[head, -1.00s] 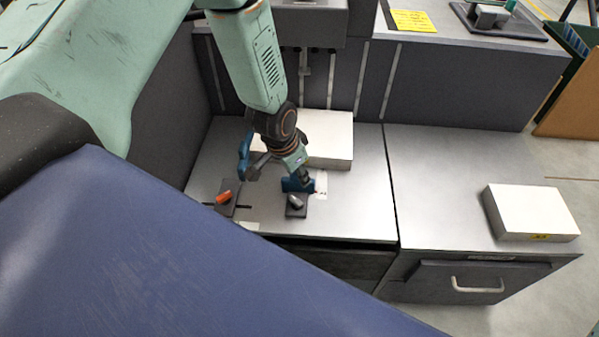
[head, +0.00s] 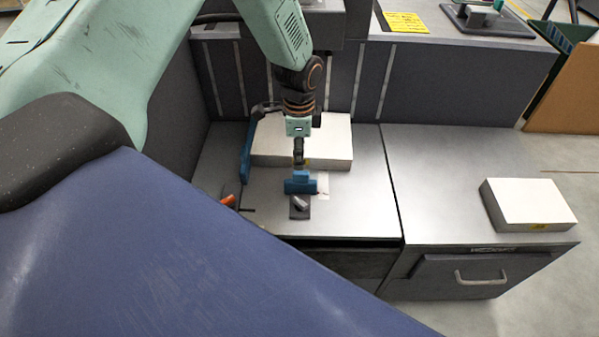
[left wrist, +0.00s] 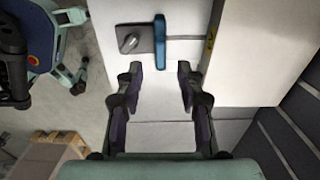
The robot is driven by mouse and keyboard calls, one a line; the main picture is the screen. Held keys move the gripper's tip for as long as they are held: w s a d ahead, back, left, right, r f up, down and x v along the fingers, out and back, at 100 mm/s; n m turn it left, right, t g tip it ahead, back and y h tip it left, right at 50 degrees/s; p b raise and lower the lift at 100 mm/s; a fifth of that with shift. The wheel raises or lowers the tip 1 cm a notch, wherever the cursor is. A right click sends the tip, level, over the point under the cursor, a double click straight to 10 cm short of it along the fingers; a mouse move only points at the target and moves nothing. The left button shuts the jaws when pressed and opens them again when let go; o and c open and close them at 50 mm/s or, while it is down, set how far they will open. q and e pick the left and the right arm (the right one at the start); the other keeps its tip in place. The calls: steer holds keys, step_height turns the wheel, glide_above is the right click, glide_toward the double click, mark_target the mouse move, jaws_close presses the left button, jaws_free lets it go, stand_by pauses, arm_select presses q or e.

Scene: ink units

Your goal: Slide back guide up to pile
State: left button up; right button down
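The back guide is a blue block (head: 300,186) on a dark base with a grey lever (head: 301,203), in front of the pile on the metal surface. The pile (head: 330,140) is a white stack. In the left wrist view, a strip of bare surface separates the blue guide (left wrist: 160,42) from the pile (left wrist: 258,50). My left gripper (head: 298,158) points down just above and behind the guide, partly covering the pile. Contact with the guide cannot be told. My right gripper is not in view.
A second blue guide (head: 246,160) with an orange lever (head: 228,200) stands along the pile's left side. Another white stack (head: 528,203) lies on the right cabinet top, otherwise clear. A dark wall rises behind the pile. My blue body hides the front left.

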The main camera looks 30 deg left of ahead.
mark_target(299, 172)
arm_select(q)
step_height(299, 172, down, 7)
steer(key=shift+r+b, duration=0.2)
steer(key=shift+b, duration=0.95)
steer(key=shift+a+f, duration=0.1)
steer(key=shift+f, duration=0.35)
jaws_close()
